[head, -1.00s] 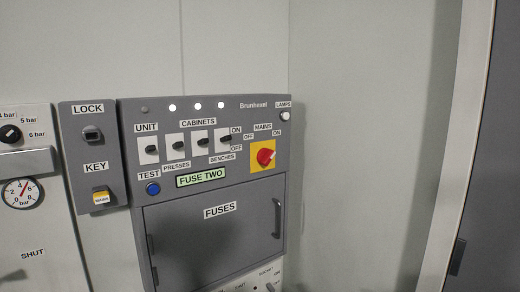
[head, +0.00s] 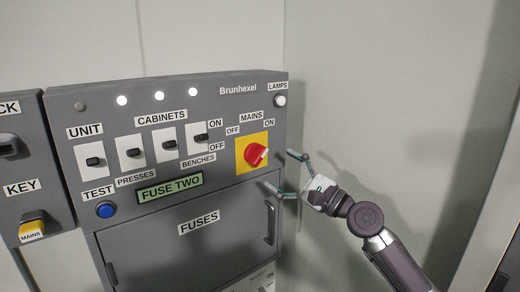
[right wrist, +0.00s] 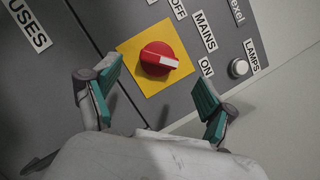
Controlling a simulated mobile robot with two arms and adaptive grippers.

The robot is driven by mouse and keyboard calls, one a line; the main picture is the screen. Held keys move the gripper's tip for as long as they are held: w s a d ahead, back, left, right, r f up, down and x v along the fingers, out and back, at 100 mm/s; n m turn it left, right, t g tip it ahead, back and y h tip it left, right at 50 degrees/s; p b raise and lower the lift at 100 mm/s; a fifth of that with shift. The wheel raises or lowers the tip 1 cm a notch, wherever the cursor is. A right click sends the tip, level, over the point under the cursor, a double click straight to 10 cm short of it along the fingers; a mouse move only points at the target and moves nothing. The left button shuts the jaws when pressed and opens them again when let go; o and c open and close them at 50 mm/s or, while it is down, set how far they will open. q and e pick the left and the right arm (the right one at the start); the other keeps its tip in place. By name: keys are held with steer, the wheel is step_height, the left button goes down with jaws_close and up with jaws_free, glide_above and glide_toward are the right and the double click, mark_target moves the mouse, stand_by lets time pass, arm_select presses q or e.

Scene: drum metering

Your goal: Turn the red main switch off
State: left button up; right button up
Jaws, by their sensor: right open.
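The red main switch (head: 255,155) is a round red knob on a yellow plate, below the MAINS label on the grey panel. Its white pointer mark is turned toward the ON label. The knob also shows in the right wrist view (right wrist: 158,58), with its white mark toward ON. My right gripper (head: 279,171) comes in from the right and is open and empty. Its two fingers are spread beside the knob's right and lower side, apart from it. In the right wrist view the open fingers (right wrist: 158,90) lie below and either side of the knob. My left gripper is not in view.
Several black toggle switches (head: 131,153) sit left of the knob. The FUSES door (head: 190,245) has a protruding handle (head: 270,222) near my gripper. The wall right of the panel is clear.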

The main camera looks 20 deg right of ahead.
mark_target(262, 159)
steer(key=p+x, duration=0.1)
steer(key=x, duration=0.5)
steer(key=shift+d, duration=0.1)
steer(key=shift+w+a, duration=0.2)
steer(key=shift+w, duration=0.05)
steer(key=shift+w+a+p, duration=0.1)
steer(key=shift+w+p, duration=0.05)
steer(key=shift+p, duration=0.15)
steer(key=c, duration=1.2)
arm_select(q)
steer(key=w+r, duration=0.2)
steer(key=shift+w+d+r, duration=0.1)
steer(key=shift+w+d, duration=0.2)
arm_select(e)
steer(key=shift+o, duration=0.2)
